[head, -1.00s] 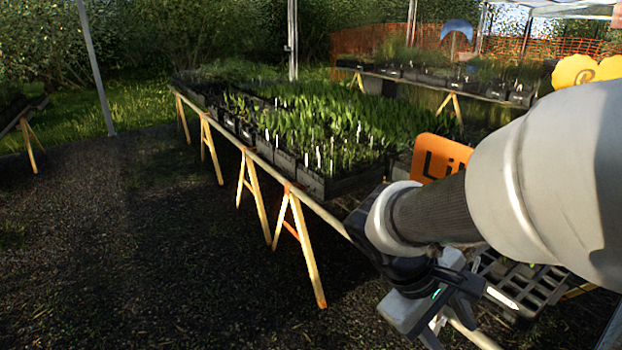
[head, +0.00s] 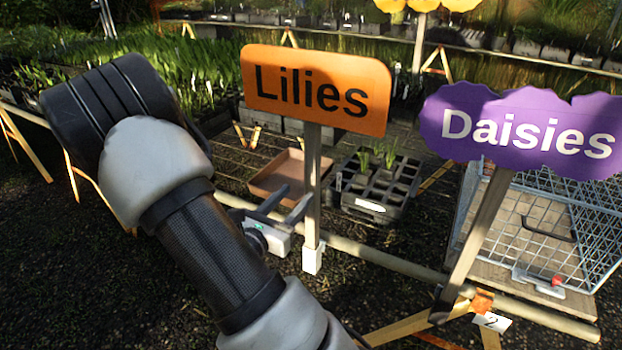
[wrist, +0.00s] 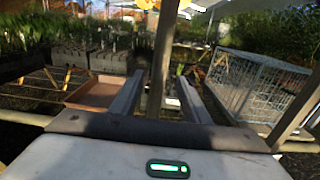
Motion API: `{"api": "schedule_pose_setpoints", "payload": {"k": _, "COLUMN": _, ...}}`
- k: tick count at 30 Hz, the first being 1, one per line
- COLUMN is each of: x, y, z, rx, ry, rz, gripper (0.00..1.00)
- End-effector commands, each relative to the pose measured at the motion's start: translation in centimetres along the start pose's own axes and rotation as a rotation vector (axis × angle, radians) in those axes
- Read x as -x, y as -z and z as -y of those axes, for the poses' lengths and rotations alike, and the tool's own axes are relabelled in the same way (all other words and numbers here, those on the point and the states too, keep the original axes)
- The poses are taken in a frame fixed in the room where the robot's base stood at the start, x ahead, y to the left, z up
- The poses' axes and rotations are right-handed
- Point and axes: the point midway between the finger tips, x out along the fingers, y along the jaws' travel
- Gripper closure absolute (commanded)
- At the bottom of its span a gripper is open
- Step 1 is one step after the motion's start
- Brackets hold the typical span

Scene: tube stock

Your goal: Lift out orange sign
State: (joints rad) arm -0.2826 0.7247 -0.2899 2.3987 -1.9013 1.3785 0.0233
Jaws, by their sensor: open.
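The orange sign (head: 316,88) reads "Lilies" and stands upright on a wooden post (head: 312,180). The post's foot sits in a small white holder (head: 312,260) at the table's front rail. My gripper (head: 290,203) is open and empty, just left of the post at mid-height in the head view. In the wrist view the post (wrist: 162,55) shows between the two fingers of my gripper (wrist: 161,78). I cannot tell whether the fingers reach around it or touch it. The orange board is out of the wrist view.
The purple "Daisies" sign (head: 525,130) stands close on the right on a tilted post (head: 478,235). A wire cage (head: 590,225) is behind it. A brown tray (head: 283,176) and a black cell tray (head: 370,197) lie behind the orange sign. Plants crowd the left.

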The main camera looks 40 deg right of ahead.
Motion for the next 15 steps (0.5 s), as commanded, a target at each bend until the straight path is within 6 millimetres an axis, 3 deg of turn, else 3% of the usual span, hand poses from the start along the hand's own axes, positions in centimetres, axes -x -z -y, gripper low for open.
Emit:
{"api": "schedule_pose_setpoints", "payload": {"k": 9, "x": -4.8, "y": 0.0, "z": 0.1, "rx": -0.002, "ry": 0.004, "rz": 0.001, "gripper": 0.58}}
{"api": "schedule_pose_setpoints", "payload": {"k": 15, "x": -6.7, "y": 0.0, "z": 0.1, "rx": -0.002, "ry": 0.004, "rz": 0.001, "gripper": 0.58}}
